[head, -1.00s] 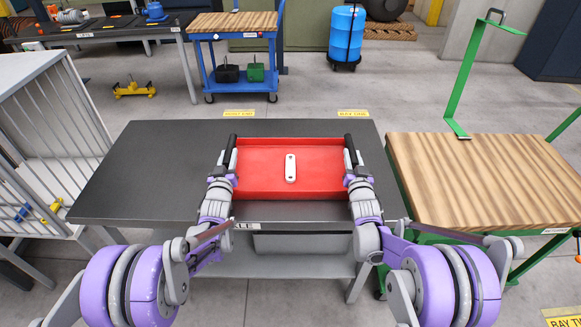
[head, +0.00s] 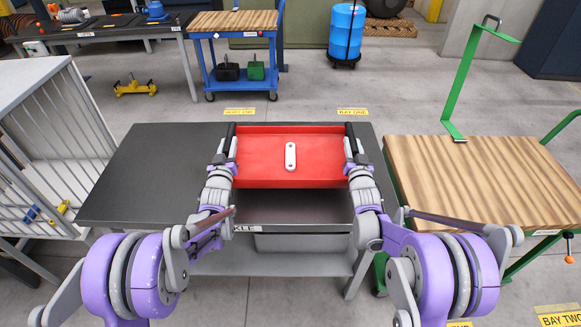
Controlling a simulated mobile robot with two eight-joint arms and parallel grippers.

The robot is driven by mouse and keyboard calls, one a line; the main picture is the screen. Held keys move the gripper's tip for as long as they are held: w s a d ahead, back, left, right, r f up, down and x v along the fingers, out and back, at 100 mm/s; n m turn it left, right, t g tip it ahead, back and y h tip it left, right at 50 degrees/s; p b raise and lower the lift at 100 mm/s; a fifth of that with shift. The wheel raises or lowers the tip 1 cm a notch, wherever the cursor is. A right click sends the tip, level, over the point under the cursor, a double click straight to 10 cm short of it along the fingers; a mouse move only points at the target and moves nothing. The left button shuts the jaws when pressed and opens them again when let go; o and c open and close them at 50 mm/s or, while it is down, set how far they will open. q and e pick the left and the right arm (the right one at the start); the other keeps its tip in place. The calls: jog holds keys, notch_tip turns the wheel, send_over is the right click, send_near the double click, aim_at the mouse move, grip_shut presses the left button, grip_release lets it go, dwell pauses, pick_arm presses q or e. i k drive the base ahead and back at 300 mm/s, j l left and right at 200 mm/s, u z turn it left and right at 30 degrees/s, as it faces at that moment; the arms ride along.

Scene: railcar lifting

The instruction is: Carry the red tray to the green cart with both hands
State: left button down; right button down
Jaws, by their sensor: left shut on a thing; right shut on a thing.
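The red tray (head: 262,158) is over the dark table (head: 140,185), and it looks level. A small white elongated piece (head: 290,156) lies in its middle. My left gripper (head: 229,148) is shut on the tray's left side, at a dark handle. My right gripper (head: 352,148) is shut on its right side in the same way. The tray seems slightly above the tabletop, but the gap beneath is hidden. The green cart (head: 480,180), with a wooden top and a tall green handle frame (head: 465,85), stands to the right of the table. Its visible top is bare.
A barred grey cage (head: 50,130) stands left of the table. A blue cart (head: 235,75), a blue drum (head: 347,35) and a yellow floor piece (head: 134,88) are farther back. A narrow gap separates the table from the green cart. Open floor lies behind the table.

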aim_at(483, 179)
jog(key=l, duration=3.35)
